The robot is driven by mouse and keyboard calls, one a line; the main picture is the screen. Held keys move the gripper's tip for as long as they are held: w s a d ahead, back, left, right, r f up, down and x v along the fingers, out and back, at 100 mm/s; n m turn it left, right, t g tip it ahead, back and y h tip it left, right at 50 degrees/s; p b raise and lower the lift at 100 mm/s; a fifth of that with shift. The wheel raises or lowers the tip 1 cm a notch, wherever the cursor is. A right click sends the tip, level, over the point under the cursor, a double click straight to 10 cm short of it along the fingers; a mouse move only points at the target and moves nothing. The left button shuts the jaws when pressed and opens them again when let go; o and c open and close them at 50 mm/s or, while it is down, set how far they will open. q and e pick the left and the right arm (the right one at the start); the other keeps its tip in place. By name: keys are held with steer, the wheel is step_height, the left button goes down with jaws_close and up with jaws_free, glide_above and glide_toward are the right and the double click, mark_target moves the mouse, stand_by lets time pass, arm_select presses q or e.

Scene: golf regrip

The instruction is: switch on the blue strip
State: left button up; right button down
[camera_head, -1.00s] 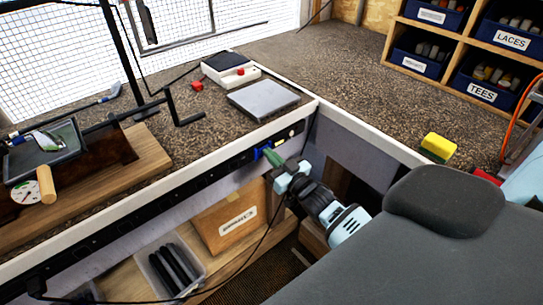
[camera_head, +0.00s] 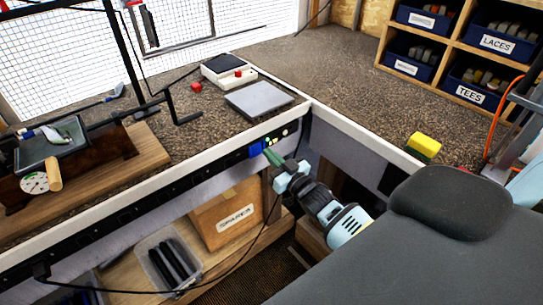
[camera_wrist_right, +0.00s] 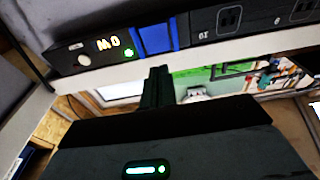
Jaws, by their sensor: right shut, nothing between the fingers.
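The long black power strip (camera_head: 170,192) runs along the bench's front face. Its blue part (camera_head: 256,148) is near the right end; in the right wrist view this blue part (camera_wrist_right: 158,38) is beside a lit green light (camera_wrist_right: 129,53), glowing yellow characters (camera_wrist_right: 108,43) and a pale round button (camera_wrist_right: 84,60). My right gripper (camera_head: 267,153) has its green fingers shut and empty, pointing at the strip just below and right of the blue part. In the right wrist view the fingertips (camera_wrist_right: 159,70) are just below the blue part; contact cannot be told. My left gripper is not in view.
A black cable (camera_head: 245,240) hangs below the strip. A cardboard box (camera_head: 226,215) and a bin of black grips (camera_head: 168,262) sit on the lower shelf. A yellow sponge (camera_head: 424,144) lies on the right bench.

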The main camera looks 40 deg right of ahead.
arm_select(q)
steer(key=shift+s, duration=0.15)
arm_select(e)
steer(key=s+d+r, duration=0.1)
steer(key=s, duration=0.9)
steer(key=shift+s+r, duration=0.15)
steer(key=shift+r, duration=0.05)
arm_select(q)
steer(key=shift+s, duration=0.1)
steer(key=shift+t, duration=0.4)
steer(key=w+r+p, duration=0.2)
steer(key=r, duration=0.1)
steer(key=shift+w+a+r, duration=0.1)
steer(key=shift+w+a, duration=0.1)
arm_select(e)
steer(key=s+a+f+g, duration=0.3)
steer(key=s+a+f, duration=0.2)
steer(key=s, duration=0.4)
steer(key=s+a+f+g, duration=0.4)
steer(key=s+f, duration=0.3)
steer(key=s, duration=0.3)
steer(key=s+a+f+n+g, duration=0.1)
steer(key=s+a+f+g, duration=0.2)
steer(key=s+a+f, duration=0.3)
steer(key=s+f, duration=0.1)
steer(key=s, duration=0.3)
steer(key=shift+a+g, duration=0.35)
steer(key=shift+g, duration=0.05)
steer(key=shift+w, duration=0.1)
